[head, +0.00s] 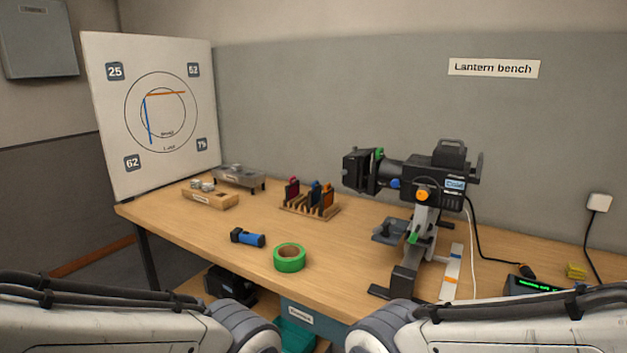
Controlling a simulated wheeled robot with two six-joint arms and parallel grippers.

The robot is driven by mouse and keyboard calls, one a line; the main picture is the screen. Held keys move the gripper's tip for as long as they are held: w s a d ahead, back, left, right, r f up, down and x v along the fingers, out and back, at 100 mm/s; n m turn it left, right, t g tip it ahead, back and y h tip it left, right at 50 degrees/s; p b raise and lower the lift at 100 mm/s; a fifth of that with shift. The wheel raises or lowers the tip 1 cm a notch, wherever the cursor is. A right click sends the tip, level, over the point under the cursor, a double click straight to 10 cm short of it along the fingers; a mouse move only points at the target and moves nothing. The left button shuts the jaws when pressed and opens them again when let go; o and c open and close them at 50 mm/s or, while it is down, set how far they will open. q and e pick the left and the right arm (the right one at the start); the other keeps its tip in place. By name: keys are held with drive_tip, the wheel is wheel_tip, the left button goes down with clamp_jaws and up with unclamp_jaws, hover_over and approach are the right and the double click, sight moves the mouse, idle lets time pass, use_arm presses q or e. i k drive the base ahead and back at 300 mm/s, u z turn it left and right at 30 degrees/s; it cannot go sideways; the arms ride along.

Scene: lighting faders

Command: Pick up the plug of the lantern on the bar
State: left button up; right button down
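The black lantern (432,172) stands on a grey and black stand on the wooden bench (345,235), right of the middle. Its front end points left. A black cable (478,235) hangs from the back of the lantern and runs right along the bench. It ends in a small dark plug (527,271) lying on the bench, just behind a black box with a green display. I cannot make out the plug's pins. Neither gripper is in view; only my arm links show along the bottom edge.
The black display box (535,287) and small yellow blocks (576,271) are close to the plug. A wall adapter (599,203) has its own black cable. Green tape (289,257), a blue torch (247,238) and a filter rack (310,205) stand left of the lantern.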

sight(524, 268)
drive_tip(key=z, duration=1.2)
